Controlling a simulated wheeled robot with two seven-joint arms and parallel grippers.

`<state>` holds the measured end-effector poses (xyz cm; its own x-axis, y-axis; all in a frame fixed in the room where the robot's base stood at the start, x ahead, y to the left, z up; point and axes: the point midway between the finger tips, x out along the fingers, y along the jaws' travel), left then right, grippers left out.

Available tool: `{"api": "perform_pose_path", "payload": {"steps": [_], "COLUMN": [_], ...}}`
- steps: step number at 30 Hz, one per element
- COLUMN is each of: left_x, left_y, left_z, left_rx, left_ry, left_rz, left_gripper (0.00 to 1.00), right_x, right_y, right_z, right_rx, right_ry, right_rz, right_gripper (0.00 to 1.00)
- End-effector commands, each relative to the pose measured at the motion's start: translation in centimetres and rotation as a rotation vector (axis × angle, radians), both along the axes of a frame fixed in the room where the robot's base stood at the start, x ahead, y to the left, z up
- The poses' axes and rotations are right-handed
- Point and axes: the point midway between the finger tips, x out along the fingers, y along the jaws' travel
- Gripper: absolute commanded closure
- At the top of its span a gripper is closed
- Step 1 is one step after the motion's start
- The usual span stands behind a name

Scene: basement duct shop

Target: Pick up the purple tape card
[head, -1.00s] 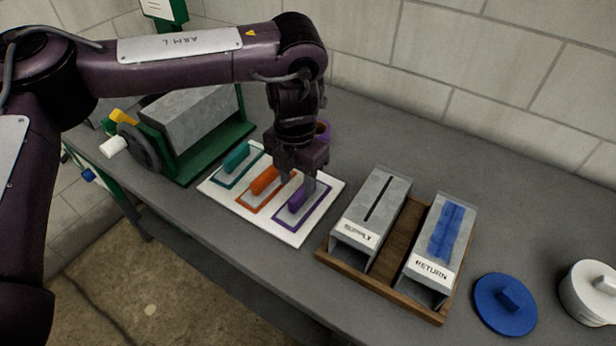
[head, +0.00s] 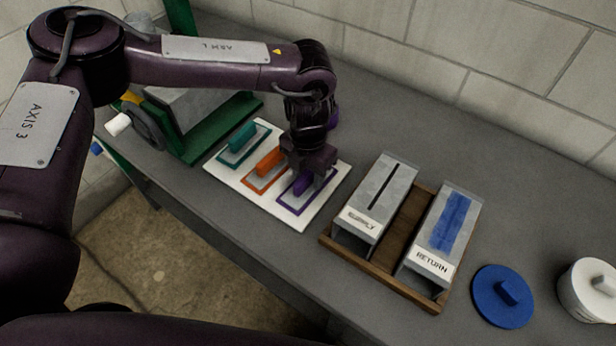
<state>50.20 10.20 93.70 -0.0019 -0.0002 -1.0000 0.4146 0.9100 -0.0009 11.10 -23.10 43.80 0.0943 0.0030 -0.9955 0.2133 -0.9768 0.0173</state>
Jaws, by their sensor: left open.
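The purple tape card (head: 297,201) lies at the right end of a white board (head: 226,183), with a purple outline and a raised purple grip (head: 303,185). My left gripper (head: 306,182) points down right over this card, its fingers at the raised grip and open. The fingers and hand hide part of the card's far side, and I cannot tell if they touch the grip. An orange card (head: 268,166) and a teal card (head: 240,143) lie beside it on the same board. My right gripper is not in view.
A wooden tray (head: 383,282) right of the board holds two grey ducts, labelled SUPPLY (head: 384,190) and RETURN (head: 463,205). A blue lid (head: 490,310) and white pot (head: 583,296) stand further right. A green-framed machine (head: 215,132) stands left. The back of the bench is clear.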

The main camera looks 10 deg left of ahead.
Motion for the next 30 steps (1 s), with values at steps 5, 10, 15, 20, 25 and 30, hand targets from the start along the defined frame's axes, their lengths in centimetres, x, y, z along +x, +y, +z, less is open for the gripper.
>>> {"api": "perform_pose_path", "payload": {"steps": [5, 10, 15, 20, 25, 30], "left_x": [0.0, 0.0, 0.0, 0.0, 0.0, 0.1], "left_y": [0.0, 0.0, 0.0, 0.0, 0.0, 0.0], "left_z": [0.0, 0.0, 0.0, 0.0, 0.2, 1.6], "left_rx": [0.000, 0.001, 0.001, 0.001, 0.000, 0.000], "left_ry": [0.000, 0.000, 0.000, 0.000, -0.001, -0.003], "left_rz": [-0.001, -0.001, -0.001, -0.001, -0.001, -0.002], "left_gripper": [0.59, 0.82, 1.00, 1.00, 1.00, 1.00], "right_x": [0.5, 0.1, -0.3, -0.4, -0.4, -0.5], "right_y": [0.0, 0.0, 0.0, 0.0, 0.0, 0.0], "right_z": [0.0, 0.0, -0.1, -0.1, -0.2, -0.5], "right_rx": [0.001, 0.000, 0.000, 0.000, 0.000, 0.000], "right_ry": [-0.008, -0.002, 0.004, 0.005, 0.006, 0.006], "right_rz": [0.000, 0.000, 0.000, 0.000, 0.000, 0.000], "right_gripper": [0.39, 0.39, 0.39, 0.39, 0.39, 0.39]}}
